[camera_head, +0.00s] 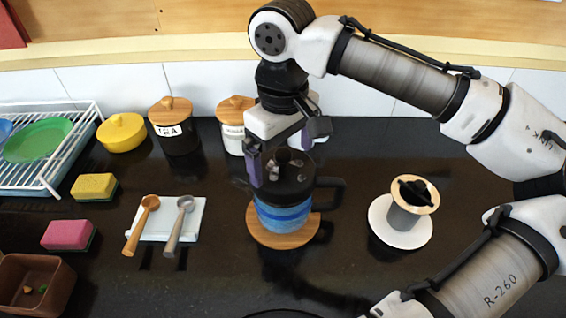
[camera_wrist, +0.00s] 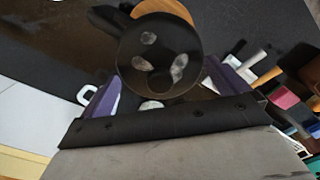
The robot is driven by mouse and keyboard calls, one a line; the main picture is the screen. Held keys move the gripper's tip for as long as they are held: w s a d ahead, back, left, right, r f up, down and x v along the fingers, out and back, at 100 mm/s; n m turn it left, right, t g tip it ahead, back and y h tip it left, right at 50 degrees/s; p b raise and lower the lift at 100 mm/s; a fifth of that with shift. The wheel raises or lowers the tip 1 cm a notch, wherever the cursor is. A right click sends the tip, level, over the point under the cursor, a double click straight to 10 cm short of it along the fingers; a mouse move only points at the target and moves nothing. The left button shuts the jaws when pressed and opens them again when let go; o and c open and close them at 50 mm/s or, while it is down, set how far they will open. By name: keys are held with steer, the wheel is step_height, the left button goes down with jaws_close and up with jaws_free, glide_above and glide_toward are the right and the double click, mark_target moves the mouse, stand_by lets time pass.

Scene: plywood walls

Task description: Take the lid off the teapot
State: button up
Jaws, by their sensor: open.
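The teapot (camera_head: 283,215) has blue bands, a black upper part and a black handle on its right. It stands upright on a round wooden coaster (camera_head: 258,234). Its dark round lid (camera_head: 290,183) sits on top; the wrist view shows a dark round top (camera_wrist: 150,70) with pale shiny spots, which may be the lid or its knob. My gripper (camera_head: 283,158) is above the teapot, pointing down, with its purple fingers apart on either side of the lid's top. In the wrist view my gripper (camera_wrist: 163,92) is open and empty. I cannot tell whether a finger touches the lid.
Right of the teapot, a grey cup (camera_head: 404,218) with a wooden top stands on a white saucer (camera_head: 381,228). Left are a white spoon rest (camera_head: 188,228) with two scoops, sponges (camera_head: 94,186) and a dish rack (camera_head: 70,160). Canisters (camera_head: 178,135) stand behind.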

steer(key=shift+s, duration=0.1)
steer(key=c, duration=2.1)
